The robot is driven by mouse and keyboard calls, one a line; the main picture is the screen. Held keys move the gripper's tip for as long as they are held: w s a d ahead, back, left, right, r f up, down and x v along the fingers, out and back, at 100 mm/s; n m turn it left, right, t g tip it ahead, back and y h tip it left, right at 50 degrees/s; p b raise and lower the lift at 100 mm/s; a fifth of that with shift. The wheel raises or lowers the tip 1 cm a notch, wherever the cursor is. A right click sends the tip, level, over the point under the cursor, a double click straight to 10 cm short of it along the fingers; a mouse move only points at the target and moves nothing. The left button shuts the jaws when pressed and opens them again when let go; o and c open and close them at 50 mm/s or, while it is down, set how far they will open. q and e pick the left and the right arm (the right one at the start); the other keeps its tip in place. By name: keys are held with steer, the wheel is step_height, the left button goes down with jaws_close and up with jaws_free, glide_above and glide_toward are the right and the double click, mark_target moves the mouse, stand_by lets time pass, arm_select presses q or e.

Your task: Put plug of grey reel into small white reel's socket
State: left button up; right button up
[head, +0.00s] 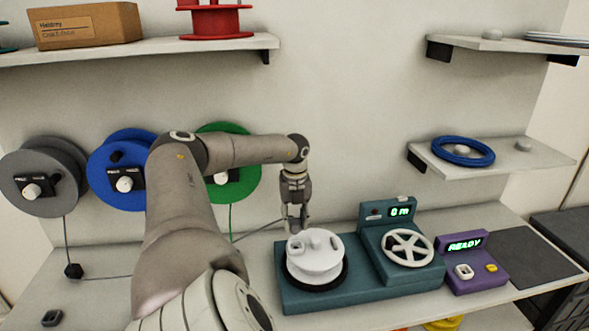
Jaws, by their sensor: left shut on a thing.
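The grey reel (38,182) hangs on the wall at the far left. Its thin grey cable drops to a small black block (73,270) on the counter, then runs right behind my arm and up toward my left gripper (294,226). That gripper is shut on the cable's end, the plug, which is mostly hidden between the fingers. The fingers point down, just over the back left of the small white reel (318,262). The white reel lies flat on a teal machine (295,297), with small raised parts on top. I cannot tell whether the plug touches its socket. My right gripper is not in view.
A blue reel (108,160) and a green reel (246,172) hang beside the grey one, partly behind my arm. A white handwheel (408,248) and a purple box (470,262) reading "READY" stand right of the white reel. Shelves hang above.

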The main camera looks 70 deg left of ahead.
mark_target(296, 234)
arm_select(q)
steer(key=shift+w+f+b, duration=0.15)
steer(key=shift+f+b, duration=0.6)
steer(key=shift+f, duration=0.85)
steer(key=shift+f+b, duration=0.65)
steer(key=shift+f, duration=0.65)
stand_by(0.4)
steer(key=o, duration=0.9)
steer(key=shift+o, duration=0.2)
steer(key=o, duration=0.4)
